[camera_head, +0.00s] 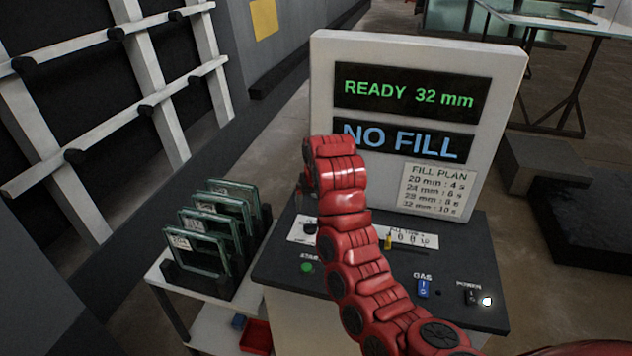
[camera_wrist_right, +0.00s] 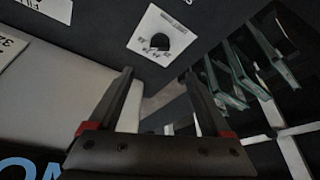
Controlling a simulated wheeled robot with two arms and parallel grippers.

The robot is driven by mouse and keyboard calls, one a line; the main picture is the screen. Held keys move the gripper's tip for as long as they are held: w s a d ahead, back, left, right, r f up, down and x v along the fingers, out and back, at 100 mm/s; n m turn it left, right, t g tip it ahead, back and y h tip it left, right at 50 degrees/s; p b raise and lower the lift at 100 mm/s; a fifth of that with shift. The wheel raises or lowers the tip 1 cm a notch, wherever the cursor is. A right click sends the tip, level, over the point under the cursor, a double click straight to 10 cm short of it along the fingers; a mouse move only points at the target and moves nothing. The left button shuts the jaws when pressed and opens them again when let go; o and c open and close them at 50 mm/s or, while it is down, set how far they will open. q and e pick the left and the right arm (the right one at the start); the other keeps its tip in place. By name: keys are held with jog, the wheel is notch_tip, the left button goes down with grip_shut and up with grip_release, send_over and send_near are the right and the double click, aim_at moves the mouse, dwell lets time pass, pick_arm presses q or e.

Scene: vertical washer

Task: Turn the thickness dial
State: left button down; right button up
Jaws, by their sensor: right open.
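The thickness dial is a round black knob (camera_wrist_right: 160,42) on a white square plate with printed marks, seen in the right wrist view just beyond my fingertips. In the head view its white plate (camera_head: 300,236) lies on the dark console, with the knob partly hidden beside my red right arm. My right gripper (camera_wrist_right: 158,73) is open and empty, its two dark fingers spread apart, pointing toward the dial without visible contact. In the head view the right gripper is mostly hidden behind my wrist. My left gripper is not in view.
The display panel (camera_head: 485,160) reads "READY 32 mm" and "NO FILL". The console (camera_head: 465,260) has a green start button (camera_head: 307,267), a blue GAS switch (camera_head: 423,288), a POWER switch (camera_head: 471,297) and a yellow slider pointer (camera_head: 388,242). Several glass panes (camera_head: 205,240) stand in a rack at left.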

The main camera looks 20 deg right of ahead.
jog(key=shift+p+v, duration=0.65)
jog(key=shift+v, duration=1.85)
jog(key=shift+d, duration=0.1)
